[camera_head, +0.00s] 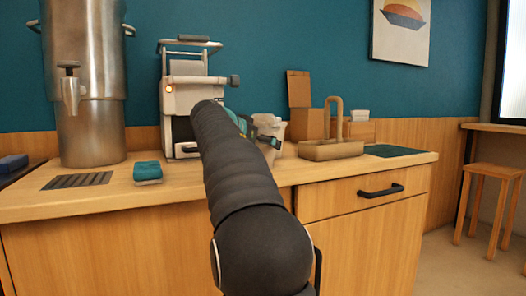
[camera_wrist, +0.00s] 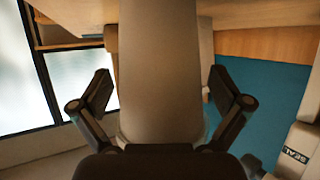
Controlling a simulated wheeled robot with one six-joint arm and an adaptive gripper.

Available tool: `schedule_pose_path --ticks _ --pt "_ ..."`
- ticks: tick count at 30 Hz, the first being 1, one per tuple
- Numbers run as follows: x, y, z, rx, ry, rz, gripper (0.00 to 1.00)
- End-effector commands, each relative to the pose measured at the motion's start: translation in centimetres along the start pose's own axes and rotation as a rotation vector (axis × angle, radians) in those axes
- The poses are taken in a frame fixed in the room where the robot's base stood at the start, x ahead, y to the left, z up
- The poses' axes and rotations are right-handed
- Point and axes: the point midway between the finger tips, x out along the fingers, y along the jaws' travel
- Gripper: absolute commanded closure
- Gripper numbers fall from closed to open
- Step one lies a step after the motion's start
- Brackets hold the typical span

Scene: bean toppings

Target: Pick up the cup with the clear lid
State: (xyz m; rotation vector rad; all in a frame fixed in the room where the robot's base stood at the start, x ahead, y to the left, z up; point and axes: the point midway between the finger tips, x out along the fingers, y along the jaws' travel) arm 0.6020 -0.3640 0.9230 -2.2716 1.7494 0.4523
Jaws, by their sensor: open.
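A pale cup (camera_head: 270,124) stands on the counter right of the white machine, partly hidden behind my arm and gripper. In the wrist view a large pale, tapered body, which looks like the cup (camera_wrist: 160,55), fills the middle. My gripper (camera_wrist: 160,90) is open, with one finger on each side of this body and a visible gap on both sides. In the head view my gripper (camera_head: 268,142) is at the cup, mostly behind my dark arm. I cannot make out the clear lid.
A white machine (camera_head: 185,92) and a steel urn (camera_head: 92,90) stand to the left. A teal cloth (camera_head: 147,172) lies in front. A wooden caddy (camera_head: 332,150) with a handle, a cardboard box (camera_head: 300,92) and a dark mat (camera_head: 393,151) are to the right. The front counter (camera_head: 120,200) is mostly clear.

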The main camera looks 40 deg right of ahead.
Motion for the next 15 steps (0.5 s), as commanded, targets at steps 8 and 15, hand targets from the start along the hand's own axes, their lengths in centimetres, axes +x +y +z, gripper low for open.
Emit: schedule_pose_path --ticks 8,15 --pt "0.37 -0.03 0.0 0.0 0.0 -0.001 0.05" --pt "0.37 -0.03 0.02 -0.001 0.0 -0.001 0.39"
